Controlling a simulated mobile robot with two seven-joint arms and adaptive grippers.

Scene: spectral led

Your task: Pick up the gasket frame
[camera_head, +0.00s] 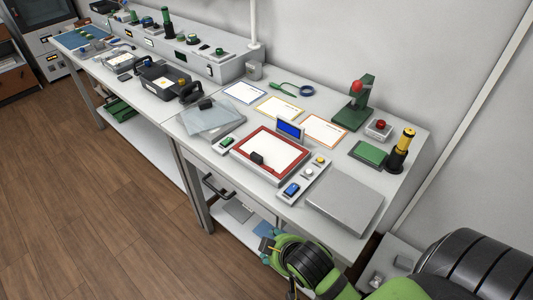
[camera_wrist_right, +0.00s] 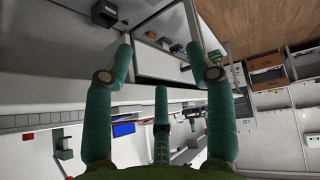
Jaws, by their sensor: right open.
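A red rectangular frame (camera_head: 239,153), which looks like the gasket frame, lies around a white panel (camera_head: 281,153) on the near workbench. A small black block-like handle (camera_head: 257,158) stands on its near side. My right gripper (camera_head: 268,248) is at the bottom of the head view, in front of the bench's front edge and apart from the frame. In the right wrist view my right gripper (camera_wrist_right: 160,62) has its teal fingers spread with nothing between them. The red frame cannot be made out in that view. My left gripper is not in view.
A grey plate (camera_head: 345,204) lies right of the frame, beside a strip with buttons (camera_head: 305,180). A blue-screened display (camera_head: 290,129) stands behind it. Clear sheets (camera_head: 208,118) lie to the left. A lower shelf (camera_head: 238,211) is under the bench.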

